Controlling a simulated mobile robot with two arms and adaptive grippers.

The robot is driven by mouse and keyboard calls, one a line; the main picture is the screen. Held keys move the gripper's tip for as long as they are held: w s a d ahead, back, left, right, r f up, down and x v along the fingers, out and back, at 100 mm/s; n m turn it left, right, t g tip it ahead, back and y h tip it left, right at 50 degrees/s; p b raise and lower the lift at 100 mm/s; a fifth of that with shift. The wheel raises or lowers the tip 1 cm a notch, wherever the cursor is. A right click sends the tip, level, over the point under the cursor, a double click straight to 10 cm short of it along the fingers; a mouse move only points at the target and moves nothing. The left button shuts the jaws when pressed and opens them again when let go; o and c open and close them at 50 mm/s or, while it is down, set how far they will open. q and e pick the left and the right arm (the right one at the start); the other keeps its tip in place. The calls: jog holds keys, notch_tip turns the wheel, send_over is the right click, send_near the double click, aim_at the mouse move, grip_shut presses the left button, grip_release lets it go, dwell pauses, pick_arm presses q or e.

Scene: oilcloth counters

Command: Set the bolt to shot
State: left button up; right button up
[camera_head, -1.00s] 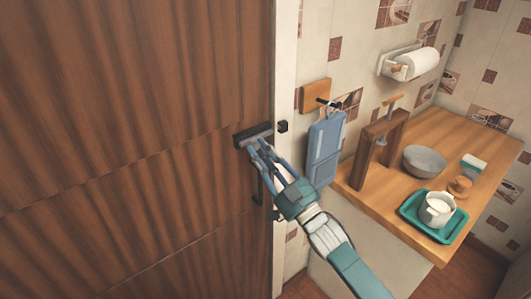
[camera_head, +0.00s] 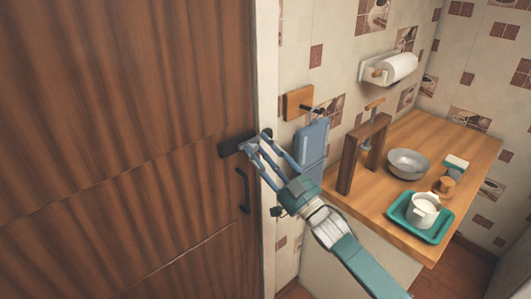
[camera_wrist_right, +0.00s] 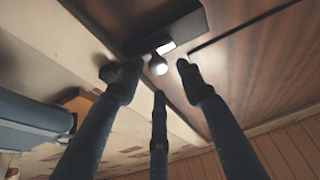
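The bolt (camera_head: 232,146) is a dark plate on the brown wooden door (camera_head: 130,140), close to its right edge. In the right wrist view, the bolt's dark housing (camera_wrist_right: 177,22) shows at the top, with a round shiny knob (camera_wrist_right: 158,67) below it. My right gripper (camera_head: 256,143) is at the bolt's right end, its fingers spread. In the wrist view, the fingertips (camera_wrist_right: 153,78) stand apart around the knob, with no clear grip on it. The fingers partly hide the bolt's right end and the frame there, so I cannot tell how far it is slid. My left gripper is out of view.
A dark pull handle (camera_head: 243,190) is below the bolt. Right of the door, a blue hanging item (camera_head: 312,147) is on a wall hook. A wooden counter (camera_head: 455,145) holds a wooden stand (camera_head: 347,165), a grey bowl (camera_head: 408,163) and a teal tray (camera_head: 398,211) with a white pot.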

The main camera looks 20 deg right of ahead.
aim_at(257, 148)
jog(key=shift+s+f, duration=0.3)
jog(key=shift+f, duration=0.1)
jog(key=shift+v, duration=1.15)
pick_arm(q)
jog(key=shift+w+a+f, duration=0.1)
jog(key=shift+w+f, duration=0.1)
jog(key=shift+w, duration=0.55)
pick_arm(e)
jog(key=v, duration=0.8)
jog(key=shift+s+d+r, duration=0.25)
jog(key=shift+s, duration=0.25)
